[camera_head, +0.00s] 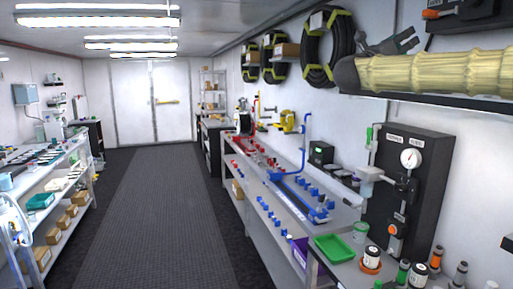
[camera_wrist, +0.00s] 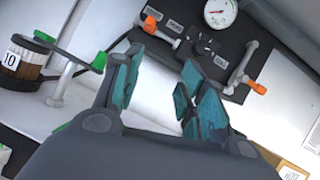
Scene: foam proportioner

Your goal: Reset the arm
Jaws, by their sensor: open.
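My gripper (camera_wrist: 158,84) shows in the wrist view. Its two teal-padded fingers stand apart, with white surface visible between them and nothing held. Beyond the fingers is a black panel (camera_wrist: 190,35) with a round gauge (camera_wrist: 219,12) and two orange-tipped handles, at the upper left (camera_wrist: 150,24) and at the right (camera_wrist: 257,87). The gripper appears apart from the panel. In the head view the same kind of black panel (camera_head: 428,150) stands on the right bench, with its gauge (camera_head: 410,158).
A jar labelled 10 (camera_wrist: 25,62) stands at the wrist view's left. In the head view, jars, a green tray (camera_head: 334,248) and blue fittings crowd the right bench. The central aisle floor (camera_head: 165,200) is clear between benches.

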